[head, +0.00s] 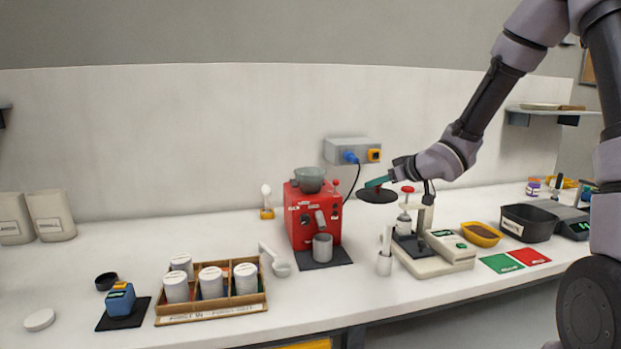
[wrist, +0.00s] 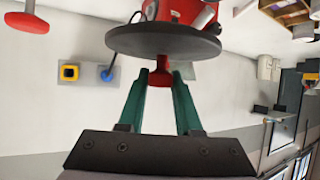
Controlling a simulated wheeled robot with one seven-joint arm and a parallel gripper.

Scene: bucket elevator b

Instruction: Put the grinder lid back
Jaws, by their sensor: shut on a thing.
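My gripper (head: 376,182) is shut on the red knob of the dark, round grinder lid (head: 378,196). In the wrist view, the green fingers of my gripper (wrist: 160,82) pinch the knob and the lid's disc (wrist: 163,40) lies beyond the fingertips. The lid hangs in the air, roughly flat, to the right of the red grinder (head: 303,212). The grinder has a grey hopper (head: 310,175) on top, with no lid on it. In the wrist view, part of the grinder (wrist: 178,12) shows behind the lid, which hides the rest.
A press stand (head: 437,250) with a red knob is right of the grinder. A grey socket box (head: 345,149) with a cable is on the wall behind. A wooden tray (head: 210,309) with several white canisters is front left. A grey cup (head: 322,247) stands before the grinder.

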